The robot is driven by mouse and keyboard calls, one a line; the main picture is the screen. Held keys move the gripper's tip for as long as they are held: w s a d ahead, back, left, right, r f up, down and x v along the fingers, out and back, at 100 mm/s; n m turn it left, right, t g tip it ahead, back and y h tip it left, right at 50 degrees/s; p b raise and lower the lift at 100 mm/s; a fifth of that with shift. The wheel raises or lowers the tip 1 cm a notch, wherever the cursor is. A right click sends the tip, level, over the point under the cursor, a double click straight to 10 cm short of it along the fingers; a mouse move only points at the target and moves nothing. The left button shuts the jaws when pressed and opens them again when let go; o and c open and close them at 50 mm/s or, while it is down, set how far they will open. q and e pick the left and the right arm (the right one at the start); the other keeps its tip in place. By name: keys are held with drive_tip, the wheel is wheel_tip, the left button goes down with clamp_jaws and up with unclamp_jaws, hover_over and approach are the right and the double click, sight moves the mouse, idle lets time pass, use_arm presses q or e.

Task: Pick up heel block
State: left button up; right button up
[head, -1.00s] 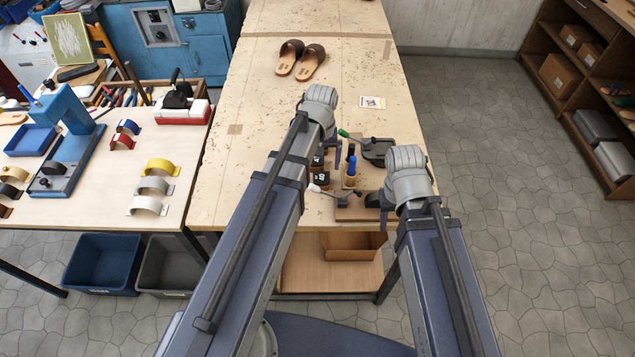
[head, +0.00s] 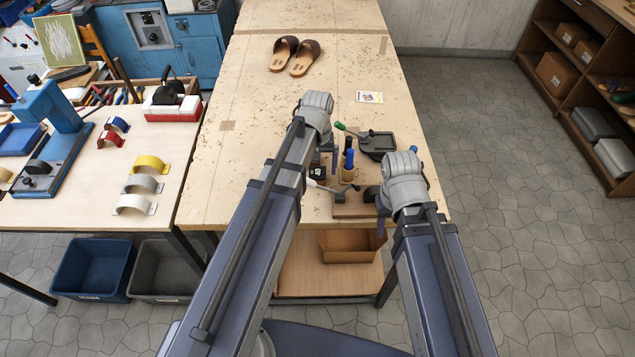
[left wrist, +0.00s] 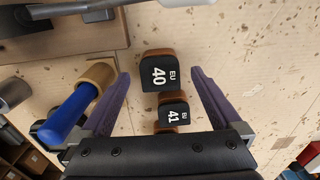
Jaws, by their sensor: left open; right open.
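Heel blocks with black faces and brown edges stand on the bench. In the left wrist view, the block marked EU 40 (left wrist: 158,72) lies between the two purple fingers of my left gripper (left wrist: 160,76), with a gap on each side. The block marked EU 41 (left wrist: 173,112) sits nearer the palm, and part of another block shows below it. In the head view, a heel block (head: 317,173) shows beside my left wrist; the others are mostly hidden. My left gripper is open and empty. My right gripper (head: 382,212) is open near the bench's front right corner, mostly hidden by its wrist.
A blue-handled tool (head: 349,160) in a wooden holder stands right of the left gripper, and it shows close beside a finger in the left wrist view (left wrist: 70,115). The bench's middle is clear.

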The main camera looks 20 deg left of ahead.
use_arm(q)
wheel_tip(320, 180, down, 2)
drive_tip(key=shift+f+b, duration=0.1)
drive_tip(key=shift+b, duration=0.5)
use_arm(e)
wheel_tip(320, 180, down, 2)
drive_tip(key=shift+f, duration=0.1)
use_arm(q)
clamp_jaws()
drive_tip(key=shift+r, duration=0.25)
use_arm(e)
drive_tip(key=shift+r, duration=0.25)
use_arm(q)
wheel_tip(320, 180, up, 10)
drive_tip(key=p, duration=1)
use_arm(e)
wheel_tip(320, 180, up, 10)
